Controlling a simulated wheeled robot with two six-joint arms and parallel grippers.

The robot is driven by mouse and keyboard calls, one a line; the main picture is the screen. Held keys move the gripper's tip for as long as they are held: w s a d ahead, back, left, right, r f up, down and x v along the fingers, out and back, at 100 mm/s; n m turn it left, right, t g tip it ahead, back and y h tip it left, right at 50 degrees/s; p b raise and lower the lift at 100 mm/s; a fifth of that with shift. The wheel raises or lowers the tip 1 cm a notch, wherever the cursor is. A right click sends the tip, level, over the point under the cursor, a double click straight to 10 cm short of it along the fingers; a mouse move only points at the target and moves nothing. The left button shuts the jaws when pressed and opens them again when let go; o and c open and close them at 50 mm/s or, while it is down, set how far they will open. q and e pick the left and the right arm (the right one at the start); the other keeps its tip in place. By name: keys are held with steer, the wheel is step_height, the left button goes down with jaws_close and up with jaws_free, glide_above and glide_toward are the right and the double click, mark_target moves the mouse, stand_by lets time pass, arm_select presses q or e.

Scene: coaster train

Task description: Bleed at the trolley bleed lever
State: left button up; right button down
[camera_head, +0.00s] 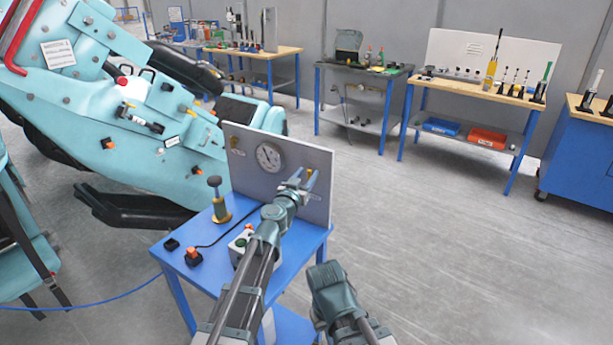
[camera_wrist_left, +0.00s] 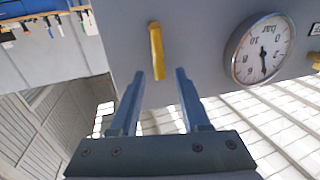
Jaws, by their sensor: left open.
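The bleed lever is a yellow handle (camera_wrist_left: 157,50) on the grey panel (camera_wrist_left: 195,28) of the blue trolley; it also shows small in the head view (camera_head: 309,172). My left gripper (camera_wrist_left: 160,75) is open, with its fingertips on either side of the lever's near end in the wrist view. I cannot tell whether they touch it. In the head view my left gripper (camera_head: 304,178) is in front of the panel's right part. A round white gauge (camera_head: 268,157) is left of the lever there. My right arm's end (camera_head: 333,285) is low, right of the trolley; its fingers are not clear.
The blue trolley top (camera_head: 205,240) holds a dark-knobbed brass plunger (camera_head: 217,200), an orange-topped switch (camera_head: 193,255) and a box with a green button (camera_head: 241,243). A turquoise coaster car (camera_head: 160,140) stands at left. Workbenches line the back. Grey floor (camera_head: 430,250) is open at right.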

arm_select(q)
steer(key=shift+w, duration=0.1)
jaws_close()
